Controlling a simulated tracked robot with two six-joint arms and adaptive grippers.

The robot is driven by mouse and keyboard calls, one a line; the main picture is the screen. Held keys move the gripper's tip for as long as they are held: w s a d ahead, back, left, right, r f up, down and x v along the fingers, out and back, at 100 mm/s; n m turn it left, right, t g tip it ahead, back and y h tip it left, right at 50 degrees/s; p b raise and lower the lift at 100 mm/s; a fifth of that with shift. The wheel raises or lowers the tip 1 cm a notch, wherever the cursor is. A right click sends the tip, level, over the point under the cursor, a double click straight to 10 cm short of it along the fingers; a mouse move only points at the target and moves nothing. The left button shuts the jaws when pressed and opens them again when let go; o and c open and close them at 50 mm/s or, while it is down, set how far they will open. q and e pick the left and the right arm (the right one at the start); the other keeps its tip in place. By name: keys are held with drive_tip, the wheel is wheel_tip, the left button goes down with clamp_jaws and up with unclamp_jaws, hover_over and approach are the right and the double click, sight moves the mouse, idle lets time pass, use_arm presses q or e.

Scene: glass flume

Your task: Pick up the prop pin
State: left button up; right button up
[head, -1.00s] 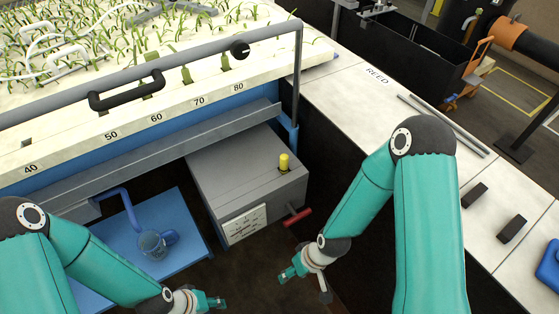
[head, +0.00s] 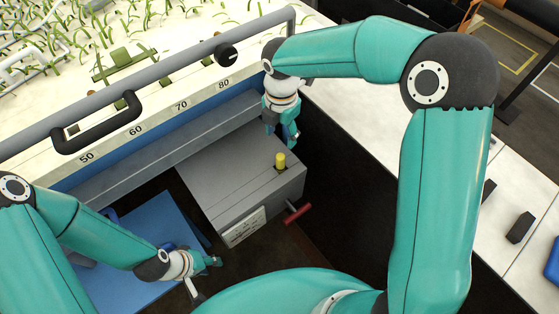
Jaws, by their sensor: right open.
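A short yellow pin (head: 281,161) stands upright in a dark recess on top of the grey box (head: 225,172). A red T-shaped handle (head: 298,212) sticks out of the box's right side. I cannot tell which of these two is the prop pin. My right gripper (head: 284,137) is open and points down, just behind and above the yellow pin, apart from it in the picture. My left gripper (head: 212,264) is low over the dark floor, left of and in front of the box. Its jaw opening is unclear at this angle.
The flume's grey rail (head: 160,77) with a black handle (head: 97,122) and number scale runs behind the box. A blue tray (head: 150,225) lies at left, partly hidden by my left arm. A white worktop with black blocks (head: 520,228) is at right.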

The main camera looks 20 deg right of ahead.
sight(281, 163)
wheel_tip(281, 163, down, 7)
drive_tip(key=shift+a+f, duration=0.15)
drive_tip(key=shift+s+f+p, duration=0.15)
drive_tip(key=shift+f+p, duration=0.25)
drive_tip(key=shift+f, duration=1)
drive_tip(key=shift+s+f+p, duration=0.15)
drive_tip(key=shift+f+p, duration=0.25)
drive_tip(key=shift+f, duration=0.95)
clamp_jaws()
